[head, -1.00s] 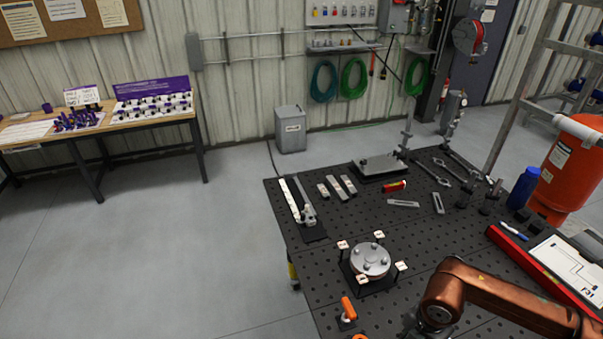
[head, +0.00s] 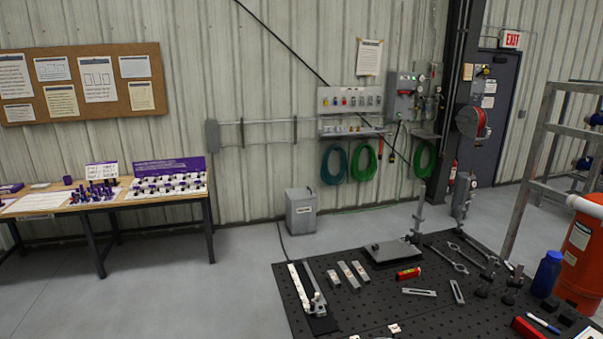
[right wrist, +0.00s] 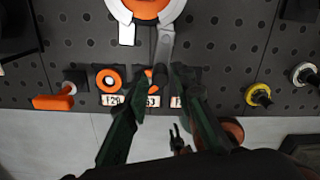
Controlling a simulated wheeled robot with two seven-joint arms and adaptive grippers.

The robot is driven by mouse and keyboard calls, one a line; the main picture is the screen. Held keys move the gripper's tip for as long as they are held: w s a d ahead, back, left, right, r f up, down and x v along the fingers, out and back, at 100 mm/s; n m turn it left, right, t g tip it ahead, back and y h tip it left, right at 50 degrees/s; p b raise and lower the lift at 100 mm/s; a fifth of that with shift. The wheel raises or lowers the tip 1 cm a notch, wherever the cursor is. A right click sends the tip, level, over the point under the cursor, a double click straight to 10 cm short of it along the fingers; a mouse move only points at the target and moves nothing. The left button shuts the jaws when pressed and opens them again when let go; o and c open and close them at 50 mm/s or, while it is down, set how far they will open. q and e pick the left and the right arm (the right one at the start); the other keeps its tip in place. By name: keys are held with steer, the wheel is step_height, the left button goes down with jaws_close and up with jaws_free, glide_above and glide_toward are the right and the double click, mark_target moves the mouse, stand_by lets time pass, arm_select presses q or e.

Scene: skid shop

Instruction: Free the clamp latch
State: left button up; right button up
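In the right wrist view, my right gripper (right wrist: 160,88) is open, its two dark green fingers apart over the table's front edge. A grey metal lever (right wrist: 166,42) reaches down from a round orange-and-white part (right wrist: 150,8) towards the gap between the fingertips. I cannot tell whether they touch it. Orange rings (right wrist: 110,77) lie by the fingertips, one partly hidden. An orange handle (right wrist: 52,101) on a grey post stands to the left. I cannot tell which part is the clamp latch. My left gripper is in neither view.
In the head view, the black perforated table (head: 375,305) carries a long fixture (head: 308,290), metal bars (head: 348,274), a red cylinder (head: 408,273) and a blue bottle (head: 547,273). Floor left of the table is clear.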

steer(key=c, duration=0.4)
steer(key=shift+c, duration=0.2)
steer(key=shift+s, duration=0.1)
steer(key=shift+s+d, duration=0.1)
steer(key=shift+s, duration=0.2)
steer(key=shift+b, duration=0.3)
steer(key=shift+s+d, duration=0.15)
steer(key=shift+s, duration=0.2)
steer(key=o, duration=0.8)
steer(key=shift+o, duration=0.3)
steer(key=shift+o, duration=0.9)
